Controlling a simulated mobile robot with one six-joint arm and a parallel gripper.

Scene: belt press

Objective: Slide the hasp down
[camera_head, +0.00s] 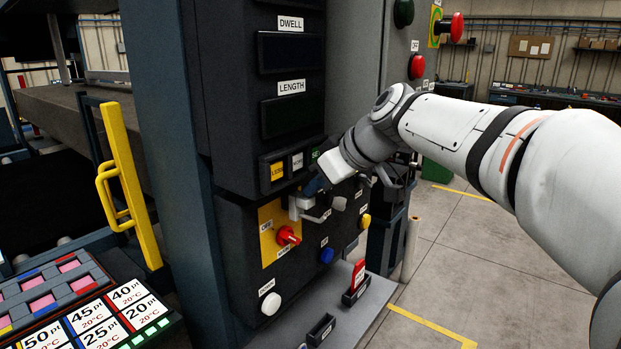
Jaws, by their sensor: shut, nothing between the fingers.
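A yellow plate (267,240) on the dark machine panel carries a red rotary switch (289,236). The switch has an OFF label at its upper left and another label below it. A small pale grey metal piece, apparently the hasp (294,208), sits above the switch at the plate's upper right edge. My gripper (306,192) is shut and empty, right at the upper right of this piece. I cannot tell whether they touch. My wrist and fingers partly cover the panel here, and the hasp's outline is too small to make out clearly.
A white knob (271,304), a blue knob (327,255) and a yellow knob (365,221) stick out around the switch. A grey shelf (372,305) lies below. A yellow handle (131,185) stands at the left.

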